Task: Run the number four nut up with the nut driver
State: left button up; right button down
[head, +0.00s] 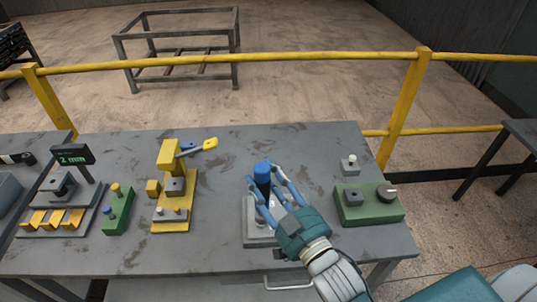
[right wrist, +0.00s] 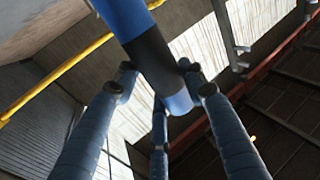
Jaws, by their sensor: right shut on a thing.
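The nut driver (head: 262,168), a blue and black cylinder, stands about upright over a light grey plate (head: 250,238) near the table's front. My right gripper (head: 264,184) is shut on it, with blue fingers around its dark middle. The right wrist view shows the nut driver (right wrist: 153,57) between the fingers. A small light stud or nut (head: 260,222) shows on the plate just below the tool. The hand hides much of the plate, so I cannot tell which nut is number four or whether the driver touches one. My left gripper is out of view.
A green block with a dark knob (head: 387,192) sits to the right, with a small grey block (head: 349,164) behind it. A yellow rail (head: 300,57) runs behind the table.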

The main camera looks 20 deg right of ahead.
jog(key=shift+w+r, duration=0.7)
jog(key=shift+r, duration=0.15)
jog(key=shift+w, duration=0.2)
jog(key=shift+a, duration=0.1)
jog(key=shift+r+p, duration=0.1)
jog(key=shift+p, duration=0.2)
jog(key=shift+f+b, duration=0.75)
jog(key=shift+f, duration=0.45)
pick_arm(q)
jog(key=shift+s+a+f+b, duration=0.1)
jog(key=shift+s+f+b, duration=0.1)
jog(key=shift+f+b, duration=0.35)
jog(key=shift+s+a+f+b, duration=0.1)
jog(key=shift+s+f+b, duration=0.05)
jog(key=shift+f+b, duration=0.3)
pick_arm(e)
jog(key=shift+f, duration=1.65)
pick_arm(q)
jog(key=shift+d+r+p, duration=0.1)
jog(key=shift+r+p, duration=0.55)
jog(key=shift+p, duration=0.1)
